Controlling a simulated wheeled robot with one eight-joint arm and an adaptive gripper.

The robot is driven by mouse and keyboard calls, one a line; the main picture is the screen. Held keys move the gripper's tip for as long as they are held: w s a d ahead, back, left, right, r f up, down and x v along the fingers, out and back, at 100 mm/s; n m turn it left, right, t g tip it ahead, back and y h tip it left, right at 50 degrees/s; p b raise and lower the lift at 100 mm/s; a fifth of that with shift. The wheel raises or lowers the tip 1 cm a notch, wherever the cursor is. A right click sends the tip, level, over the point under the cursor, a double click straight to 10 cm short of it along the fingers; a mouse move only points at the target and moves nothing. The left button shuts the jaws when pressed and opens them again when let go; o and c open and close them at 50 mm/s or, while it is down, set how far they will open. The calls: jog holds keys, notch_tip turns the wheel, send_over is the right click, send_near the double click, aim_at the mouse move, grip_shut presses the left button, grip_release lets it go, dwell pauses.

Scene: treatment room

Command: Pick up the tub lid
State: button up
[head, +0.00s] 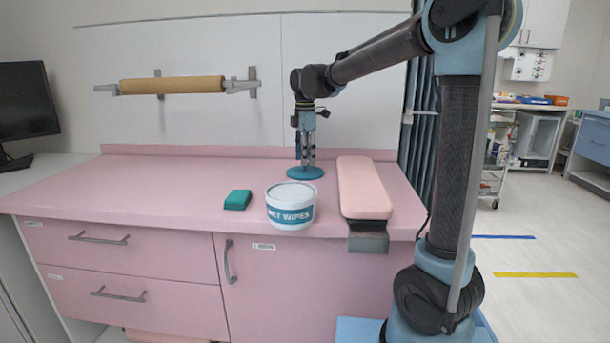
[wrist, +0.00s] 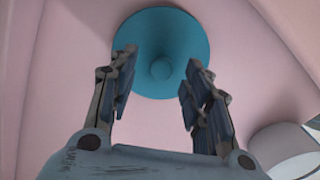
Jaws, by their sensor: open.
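The tub lid (head: 305,173) is a round teal disc lying on the pink counter behind the white wet wipes tub (head: 291,206). In the wrist view the lid (wrist: 182,38) shows a small round knob at its middle. My gripper (head: 307,164) points down just over the lid. In the wrist view my gripper (wrist: 160,68) is open, with its fingers on either side of the knob and nothing between them. I cannot tell whether the fingertips touch the lid. The tub also shows at the lower right of the wrist view (wrist: 282,144).
A pink padded rest (head: 363,187) stands right of the lid and tub. A paper roll (head: 172,85) hangs on the back wall. The counter's left part is clear.

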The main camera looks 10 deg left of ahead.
jog(key=shift+f, duration=0.9)
jog(key=c, duration=1.1)
jog(key=shift+o, duration=0.2)
jog(key=shift+r, duration=0.1)
